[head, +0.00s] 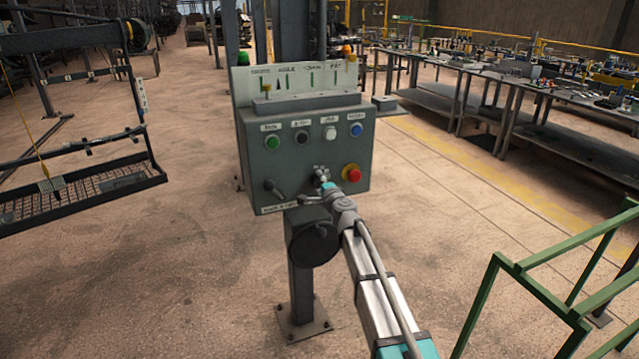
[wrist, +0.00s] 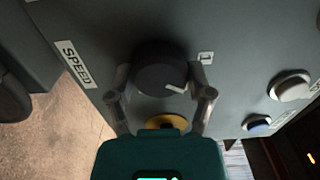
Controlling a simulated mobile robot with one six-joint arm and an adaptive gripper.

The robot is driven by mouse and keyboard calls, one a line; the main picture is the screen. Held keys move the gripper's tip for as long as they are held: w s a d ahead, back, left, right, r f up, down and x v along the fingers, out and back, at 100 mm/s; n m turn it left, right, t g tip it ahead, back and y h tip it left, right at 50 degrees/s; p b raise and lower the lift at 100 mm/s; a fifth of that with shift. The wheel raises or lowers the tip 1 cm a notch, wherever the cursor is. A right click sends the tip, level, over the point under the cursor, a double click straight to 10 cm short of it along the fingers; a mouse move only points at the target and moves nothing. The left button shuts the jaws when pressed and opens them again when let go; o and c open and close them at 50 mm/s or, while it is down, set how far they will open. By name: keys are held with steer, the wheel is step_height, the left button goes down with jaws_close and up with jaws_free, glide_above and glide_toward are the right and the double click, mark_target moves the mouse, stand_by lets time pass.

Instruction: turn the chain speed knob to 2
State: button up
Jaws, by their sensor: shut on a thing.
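The dark round speed knob (wrist: 160,72) sits on the grey panel in the wrist view. A white pointer mark on its face points to the lower right of that picture. A white "SPEED" label (wrist: 75,64) is to its left and a small label (wrist: 206,57), too small to read surely, is to its right. My gripper (wrist: 161,98) is shut on the knob, one finger on each side. In the head view my gripper (head: 324,182) reaches the lower middle of the control box (head: 305,155) and hides most of the knob; the number scale cannot be read.
A red stop button (head: 352,173) is close to the right of my gripper; its yellow base (wrist: 167,122) shows between the fingers. Green, black, white (head: 330,132) and blue (head: 356,130) buttons sit above. A lever switch (head: 273,188) is left. A green railing (head: 540,290) stands at right.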

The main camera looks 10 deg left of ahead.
stand_by(0.3)
steer(key=o, duration=1.1)
steer(key=shift+v, duration=6)
steer(key=shift+n, duration=0.3)
